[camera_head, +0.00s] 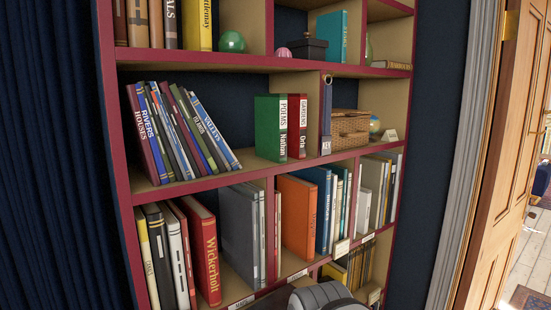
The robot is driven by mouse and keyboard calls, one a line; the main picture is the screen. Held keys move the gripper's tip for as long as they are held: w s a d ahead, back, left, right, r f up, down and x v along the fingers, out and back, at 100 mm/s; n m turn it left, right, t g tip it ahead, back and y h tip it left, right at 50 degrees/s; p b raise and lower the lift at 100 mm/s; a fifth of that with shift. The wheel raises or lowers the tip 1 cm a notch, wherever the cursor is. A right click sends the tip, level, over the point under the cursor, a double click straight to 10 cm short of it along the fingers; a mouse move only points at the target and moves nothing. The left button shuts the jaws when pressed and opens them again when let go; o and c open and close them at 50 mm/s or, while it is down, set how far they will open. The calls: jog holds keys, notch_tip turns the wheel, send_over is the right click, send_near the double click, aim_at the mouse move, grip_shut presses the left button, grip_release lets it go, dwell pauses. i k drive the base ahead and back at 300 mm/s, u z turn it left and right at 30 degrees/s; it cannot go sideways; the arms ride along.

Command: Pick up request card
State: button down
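No card in view can be told for sure as the request card. Several small white cards show on the bookshelf: one card (390,135) stands by the wicker basket, one (341,248) is on the edge below the blue books, one (297,274) is on the edge further left, and one (242,301) is near the bottom. Their writing is too small to read. A grey rounded part, which looks like part of my arm, shows at the bottom edge in front of the lowest shelf. No gripper fingers show.
The red-edged bookshelf (252,178) is crowded with books, some leaning. A wicker basket (349,130), a green sphere (232,41) and a dark box (309,48) stand on it. A dark blue curtain (50,150) hangs left; an open wooden door (500,150) is right.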

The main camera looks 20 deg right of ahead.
aim_at(390, 135)
jog(key=z, duration=0.4)
jog(key=k, duration=0.45)
jog(key=z, duration=0.8)
jog(key=k, duration=0.95)
jog(key=z, duration=0.75)
jog(key=i, duration=2.55)
jog(key=u, duration=1.35)
jog(key=i, duration=0.9)
jog(key=u, duration=0.45)
jog(key=k, duration=0.9)
jog(key=u, duration=0.05)
